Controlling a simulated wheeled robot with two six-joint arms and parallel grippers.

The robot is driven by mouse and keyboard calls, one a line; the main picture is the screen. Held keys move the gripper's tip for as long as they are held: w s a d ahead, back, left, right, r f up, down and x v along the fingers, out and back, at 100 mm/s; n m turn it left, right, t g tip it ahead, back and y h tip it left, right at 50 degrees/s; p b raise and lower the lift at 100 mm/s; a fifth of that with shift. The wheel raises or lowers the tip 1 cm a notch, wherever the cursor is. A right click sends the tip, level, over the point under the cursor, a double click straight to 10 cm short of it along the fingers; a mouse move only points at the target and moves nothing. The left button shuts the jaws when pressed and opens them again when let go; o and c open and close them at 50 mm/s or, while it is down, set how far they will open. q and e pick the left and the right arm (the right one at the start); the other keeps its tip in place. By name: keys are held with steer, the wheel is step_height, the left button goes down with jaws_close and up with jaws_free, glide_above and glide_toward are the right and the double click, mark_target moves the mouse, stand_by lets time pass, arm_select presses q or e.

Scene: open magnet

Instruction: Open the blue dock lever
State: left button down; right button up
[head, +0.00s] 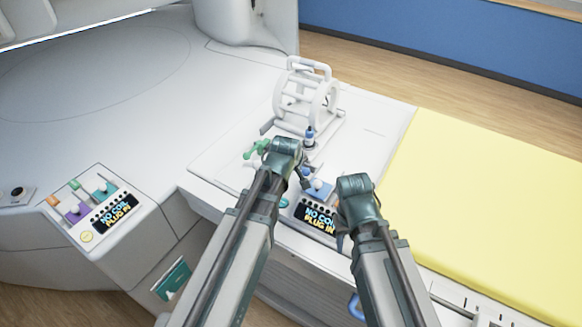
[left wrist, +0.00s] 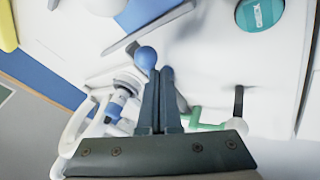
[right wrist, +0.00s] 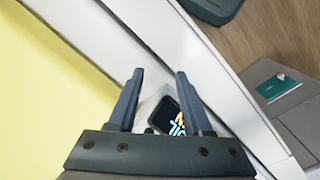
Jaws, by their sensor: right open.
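The blue dock lever's round blue knob (left wrist: 146,57) shows in the left wrist view, just at the tips of my left gripper (left wrist: 159,70). The gripper's two fingers lie close together and look shut; I cannot tell whether they touch the knob. In the head view, the left gripper (head: 305,180) is beside a pale blue ball (head: 318,184) on the dock, largely hidden behind my arm. My right gripper (head: 342,238) is lower right of it, by the dock's front edge. In the right wrist view the right gripper (right wrist: 160,72) is open and empty, above the display panel (right wrist: 165,112).
A white coil frame (head: 303,95) stands behind the dock. A green lever (head: 255,149) is left of my left gripper. A yellow pad (head: 480,190) covers the right side. A second control panel (head: 95,207) with coloured levers is at far left.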

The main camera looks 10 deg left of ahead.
arm_select(q)
steer(key=shift+w+d, duration=0.3)
steer(key=shift+d, duration=0.25)
steer(key=shift+w+d, duration=0.3)
steer(key=shift+d, duration=0.25)
arm_select(e)
steer(key=shift+a, duration=0.1)
arm_select(q)
steer(key=shift+d+f, duration=0.1)
steer(key=shift+d, duration=0.1)
steer(key=shift+s+a, duration=0.25)
steer(key=shift+s, duration=0.15)
steer(key=s, duration=0.1)
steer(key=s+a+r+p, duration=0.1)
steer(key=s, duration=0.1)
steer(key=shift+s+a+r, duration=0.1)
steer(key=shift+a+r, duration=0.1)
steer(key=d+p+v, duration=0.1)
steer(key=p+v, duration=0.7)
steer(key=v, duration=0.1)
steer(key=shift+w+d+r, duration=0.2)
steer(key=shift+w+d, duration=0.1)
steer(key=shift+d, duration=0.05)
arm_select(e)
step_height(320, 180, up, 9)
steer(key=shift+s+d, duration=0.2)
